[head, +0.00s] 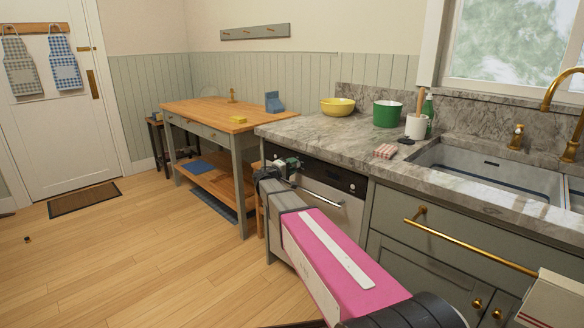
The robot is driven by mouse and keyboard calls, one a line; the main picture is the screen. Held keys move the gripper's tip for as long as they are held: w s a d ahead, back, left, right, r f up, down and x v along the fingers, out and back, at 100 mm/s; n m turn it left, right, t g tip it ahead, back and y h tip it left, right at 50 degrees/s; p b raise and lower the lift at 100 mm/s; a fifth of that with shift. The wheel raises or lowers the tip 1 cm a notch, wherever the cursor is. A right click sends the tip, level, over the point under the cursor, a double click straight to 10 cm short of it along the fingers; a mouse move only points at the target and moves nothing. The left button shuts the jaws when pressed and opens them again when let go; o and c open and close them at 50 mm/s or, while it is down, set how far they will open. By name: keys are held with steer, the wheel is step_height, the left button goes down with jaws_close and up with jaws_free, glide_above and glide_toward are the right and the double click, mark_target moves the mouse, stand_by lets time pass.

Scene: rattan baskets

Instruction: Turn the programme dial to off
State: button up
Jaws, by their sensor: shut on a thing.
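The dishwasher (326,203) stands under the counter, with a black control panel (341,180) along its top and a bar handle below. My gripper (283,166) is at the left part of this panel, with its fingers against the panel front. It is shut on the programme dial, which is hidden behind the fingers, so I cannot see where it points. My pink and grey arm reaches in from the lower right and covers the lower left of the dishwasher door.
The stone counter (312,131) juts out just above my gripper and holds a yellow bowl (338,107), a green pot (387,114) and a white crock (415,127). A wooden table (212,112) stands to the left. The floor at left is mostly clear.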

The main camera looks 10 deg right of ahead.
steer(key=n, duration=1.1)
steer(key=shift+d+f+n+t+y, duration=0.1)
steer(key=shift+n+t+y, duration=0.2)
steer(key=shift+n+y, duration=0.1)
steer(key=n, duration=0.5)
steer(key=shift+s+n+y, duration=0.1)
steer(key=shift+n+y, duration=0.2)
steer(key=n, duration=0.4)
steer(key=shift+n, duration=0.4)
steer(key=shift+s, duration=0.1)
steer(key=o, duration=0.9)
